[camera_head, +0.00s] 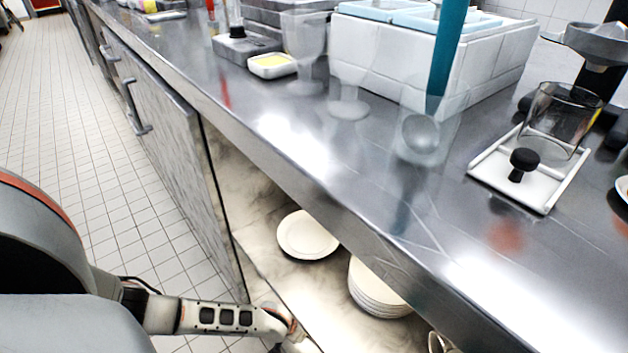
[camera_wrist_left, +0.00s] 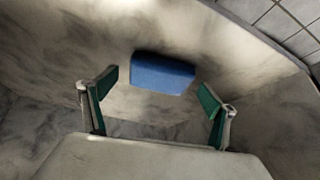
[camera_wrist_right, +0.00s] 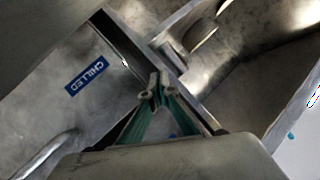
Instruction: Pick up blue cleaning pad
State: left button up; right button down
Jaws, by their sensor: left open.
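The blue cleaning pad (camera_wrist_left: 162,73) is a small blue block lying on a marbled grey surface in the left wrist view. It sits ahead of my left gripper (camera_wrist_left: 158,98), between the lines of its two green-lined fingers. The fingers are spread wide and empty, and I see no contact with the pad. The pad does not show in the head view. There my left arm reaches down toward the open shelf below the counter, its gripper mostly out of sight. My right gripper (camera_wrist_right: 157,92) shows in the right wrist view with its fingertips together and nothing visible between them.
The shelf holds a plate (camera_head: 307,235) and a plate stack (camera_head: 378,290). The steel counter (camera_head: 330,160) overhangs it, carrying glasses, a white tiled bin (camera_head: 480,65) and a white tray (camera_head: 545,200). A "CHILLED" label (camera_wrist_right: 87,75) is on a steel panel near my right gripper.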

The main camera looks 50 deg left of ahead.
pick_arm(q)
jog(key=shift+w, duration=0.2)
jog(key=c, duration=1.1)
jog(key=shift+r, duration=0.15)
